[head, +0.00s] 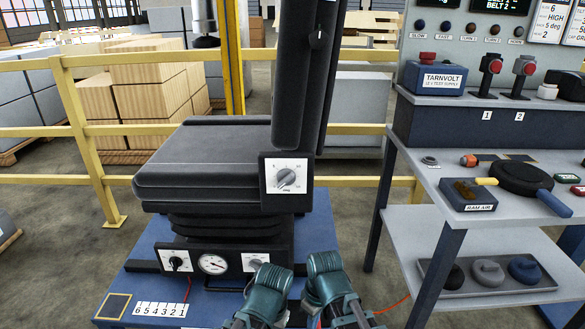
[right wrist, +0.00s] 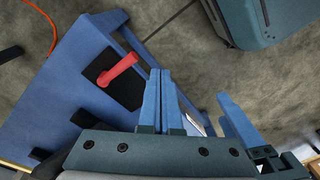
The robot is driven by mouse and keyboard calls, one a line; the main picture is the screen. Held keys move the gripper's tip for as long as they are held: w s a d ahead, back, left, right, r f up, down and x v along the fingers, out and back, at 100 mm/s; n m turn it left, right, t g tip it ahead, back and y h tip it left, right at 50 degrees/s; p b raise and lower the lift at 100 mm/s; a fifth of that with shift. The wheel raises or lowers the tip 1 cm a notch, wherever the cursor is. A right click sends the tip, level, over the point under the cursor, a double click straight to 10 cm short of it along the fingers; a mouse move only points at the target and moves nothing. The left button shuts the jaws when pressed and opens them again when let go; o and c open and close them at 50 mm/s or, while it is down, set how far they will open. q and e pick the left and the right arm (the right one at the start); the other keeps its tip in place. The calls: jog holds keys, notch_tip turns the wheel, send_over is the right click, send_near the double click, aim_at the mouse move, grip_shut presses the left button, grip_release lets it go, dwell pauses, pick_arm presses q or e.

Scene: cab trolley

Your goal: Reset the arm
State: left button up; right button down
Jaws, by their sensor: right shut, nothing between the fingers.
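The teal links of my two arms come in at the bottom middle of the head view, close side by side in front of the seat base. The fingers of my left gripper cannot be made out there. In the right wrist view my right gripper (right wrist: 161,72) is shut, with its blue fingers together and nothing between them. Beyond them are a blue platform (right wrist: 60,100) and a red lever (right wrist: 118,70) on a black plate. I cannot tell whether the fingers touch anything.
A dark seat (head: 200,160) with dials stands on a blue base (head: 140,265) ahead. At right, a shelf unit (head: 405,225) carries switches, a pan (head: 520,178) and a tray (head: 430,278) of round weights. Yellow rails (head: 100,130) and stacked boxes (head: 150,95) stand behind. Open floor shows between seat and shelf.

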jog(key=s+m+h, duration=0.2)
jog(key=s+m, duration=0.2)
jog(key=m, duration=0.1)
notch_tip(320, 180, up, 38)
jog(key=p, duration=3.7)
jog(key=shift+d+m+p, duration=0.3)
jog(key=shift+d+p, duration=0.05)
jog(key=shift+p, duration=0.05)
jog(key=shift+s+f, duration=0.1)
